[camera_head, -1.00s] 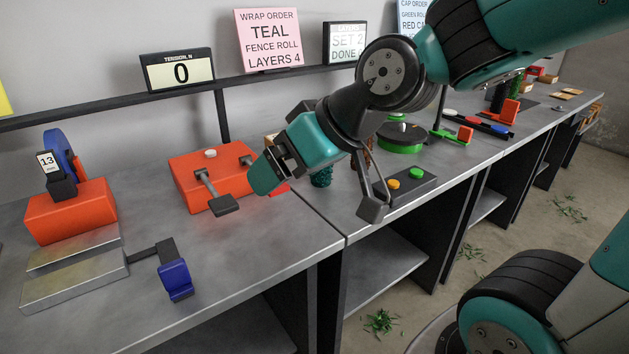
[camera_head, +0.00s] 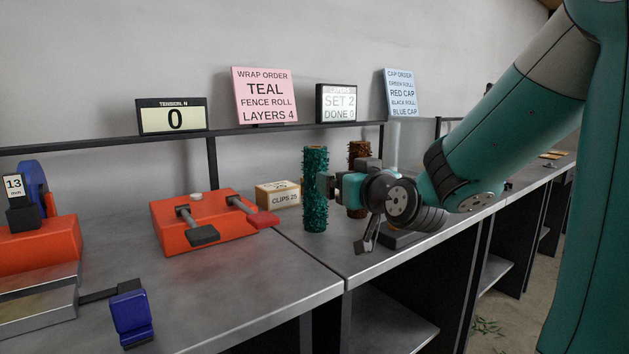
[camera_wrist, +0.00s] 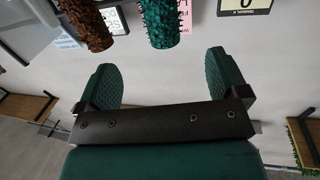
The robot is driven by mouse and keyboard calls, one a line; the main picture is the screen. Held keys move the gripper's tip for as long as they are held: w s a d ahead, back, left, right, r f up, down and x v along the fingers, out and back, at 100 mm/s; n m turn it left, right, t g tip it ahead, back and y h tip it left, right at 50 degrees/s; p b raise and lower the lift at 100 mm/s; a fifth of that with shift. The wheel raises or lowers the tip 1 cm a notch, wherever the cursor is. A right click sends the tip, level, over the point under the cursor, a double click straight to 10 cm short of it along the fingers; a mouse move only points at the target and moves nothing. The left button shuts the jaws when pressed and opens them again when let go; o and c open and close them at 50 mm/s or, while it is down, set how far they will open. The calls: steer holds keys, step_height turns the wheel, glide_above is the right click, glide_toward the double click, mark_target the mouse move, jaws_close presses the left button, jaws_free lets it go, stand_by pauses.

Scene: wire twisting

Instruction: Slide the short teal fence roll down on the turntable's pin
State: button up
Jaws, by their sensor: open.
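The teal fence roll (camera_head: 315,205) stands upright on the bench in the head view. In the wrist view its end (camera_wrist: 162,22) shows beyond the fingertips, sideways between them. My gripper (camera_head: 327,187) is level, pointing left, at the roll's right side at about mid height. In the wrist view my gripper (camera_wrist: 162,66) is open, with nothing between its fingers. Whether the roll is short cannot be judged.
A brown roll (camera_head: 358,152) stands just right of the teal one, partly behind my gripper; it also shows in the wrist view (camera_wrist: 90,25). A clips box (camera_head: 278,196) and an orange fixture (camera_head: 200,232) lie left. The bench front (camera_head: 270,270) is clear.

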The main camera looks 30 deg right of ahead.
mark_target(321, 168)
steer(key=w+p, duration=0.2)
steer(key=p, duration=0.1)
steer(key=w+p, duration=0.3)
steer(key=p, duration=0.1)
steer(key=w+d+p, duration=0.1)
steer(key=w+p, duration=0.1)
steer(key=p, duration=0.1)
steer(key=shift+w, duration=0.2)
steer(key=w+p, duration=0.1)
steer(key=p, duration=0.1)
steer(key=w+p, duration=0.1)
steer(key=w, duration=0.1)
steer(key=w+d+p, duration=0.1)
steer(key=w+p, duration=0.1)
steer(key=shift+w+p, duration=0.15)
steer(key=shift+p, duration=0.15)
steer(key=shift+w+f, duration=0.35)
steer(key=shift+w, duration=0.2)
